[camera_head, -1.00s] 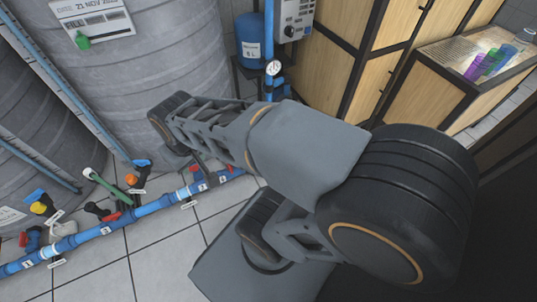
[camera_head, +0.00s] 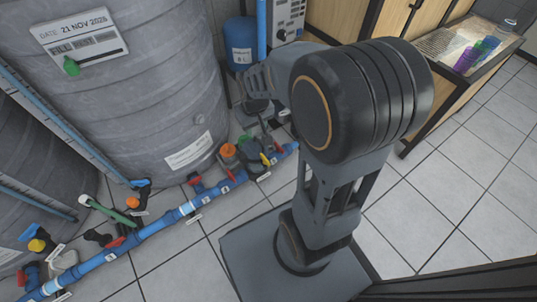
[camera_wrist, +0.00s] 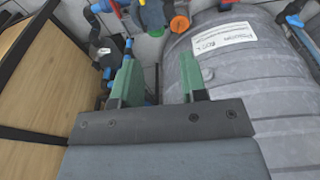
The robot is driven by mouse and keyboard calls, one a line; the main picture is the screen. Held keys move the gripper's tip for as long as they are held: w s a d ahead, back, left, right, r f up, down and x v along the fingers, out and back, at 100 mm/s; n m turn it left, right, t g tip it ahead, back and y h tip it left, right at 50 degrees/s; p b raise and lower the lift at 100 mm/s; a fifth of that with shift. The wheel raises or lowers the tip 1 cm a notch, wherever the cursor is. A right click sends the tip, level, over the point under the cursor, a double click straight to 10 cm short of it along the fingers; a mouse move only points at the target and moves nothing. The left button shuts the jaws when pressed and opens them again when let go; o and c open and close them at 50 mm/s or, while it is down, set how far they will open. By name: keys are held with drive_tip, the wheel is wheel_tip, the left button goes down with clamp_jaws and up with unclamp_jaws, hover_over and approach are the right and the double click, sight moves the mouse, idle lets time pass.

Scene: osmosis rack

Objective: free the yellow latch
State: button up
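A small yellow part (camera_head: 265,159), likely the latch, shows on the valve cluster at the right end of the blue pipe. In the wrist view a sliver of yellow (camera_wrist: 172,4) shows at the top edge, above an orange cap (camera_wrist: 180,25); I cannot tell if it is the same part. My gripper (camera_wrist: 157,66) has two green fingers spread wide with nothing between them, short of the fittings. In the head view my arm hides most of the gripper.
A grey tank (camera_head: 130,90) stands left of my gripper. The blue pipe (camera_head: 150,231) with coloured valves runs along the floor. A blue vessel (camera_head: 241,53) and wooden cabinets (camera_head: 345,20) stand behind. Open tiled floor (camera_head: 460,190) lies at the right.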

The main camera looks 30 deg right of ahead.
drive_tip(key=w+d+f+p, duration=0.1)
drive_tip(key=w+d+f, duration=0.25)
drive_tip(key=f, duration=0.25)
drive_tip(key=g+p, duration=0.1)
drive_tip(key=p, duration=0.1)
hover_over(265, 158)
drive_tip(key=a, duration=0.1)
wheel_tip(265, 158, down, 8)
drive_tip(key=shift+n+g, duration=0.3)
drive_tip(key=shift+n, duration=0.1)
drive_tip(key=f+b, duration=0.1)
drive_tip(key=f, duration=0.5)
drive_tip(key=f+b, duration=0.2)
drive_tip(key=f, duration=0.4)
drive_tip(key=d+f+b, duration=0.1)
drive_tip(key=f+b, duration=0.1)
drive_tip(key=f, duration=0.4)
drive_tip(key=shift+f, duration=0.15)
drive_tip(key=shift+a, duration=0.1)
clamp_jaws()
